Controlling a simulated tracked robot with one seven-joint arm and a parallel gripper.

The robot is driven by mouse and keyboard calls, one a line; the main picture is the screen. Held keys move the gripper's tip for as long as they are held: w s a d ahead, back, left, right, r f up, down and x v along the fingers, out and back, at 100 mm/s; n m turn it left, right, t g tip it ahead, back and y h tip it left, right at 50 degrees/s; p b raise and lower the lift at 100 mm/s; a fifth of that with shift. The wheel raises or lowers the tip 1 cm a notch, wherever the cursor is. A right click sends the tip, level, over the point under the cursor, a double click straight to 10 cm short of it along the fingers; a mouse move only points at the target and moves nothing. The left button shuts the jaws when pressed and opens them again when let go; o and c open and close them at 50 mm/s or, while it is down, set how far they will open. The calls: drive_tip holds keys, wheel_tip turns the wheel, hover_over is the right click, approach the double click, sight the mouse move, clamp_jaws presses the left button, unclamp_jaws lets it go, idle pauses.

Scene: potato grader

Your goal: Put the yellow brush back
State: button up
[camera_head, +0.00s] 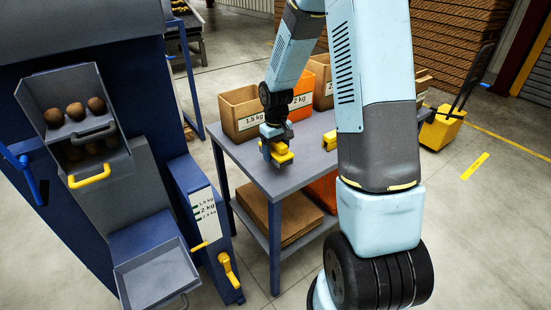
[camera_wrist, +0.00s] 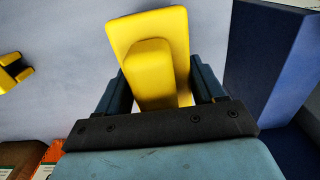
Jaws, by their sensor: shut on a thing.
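The yellow brush (camera_wrist: 150,45) is between the two dark blue fingers of my gripper (camera_wrist: 155,85) in the wrist view. My gripper is shut on its raised narrow part, and its broad flat part shows beyond the fingertips. In the head view the brush (camera_head: 281,153) hangs below my gripper (camera_head: 274,142), over the grey table (camera_head: 270,180) near its left side. I cannot tell whether it touches the table top. The underside of the brush is hidden.
A second yellow thing (camera_head: 330,139) lies on the table, partly behind my arm; it shows at left in the wrist view (camera_wrist: 14,72). Cardboard boxes (camera_head: 240,112) stand along the table's back. The blue grader (camera_head: 88,180) with a potato bin stands left.

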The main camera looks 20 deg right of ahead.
drive_tip(key=shift+w+d+f, duration=0.15)
drive_tip(key=shift+w+f, duration=0.1)
drive_tip(key=shift+f, duration=1.6)
drive_tip(key=shift+f, duration=0.1)
drive_tip(key=o, duration=1)
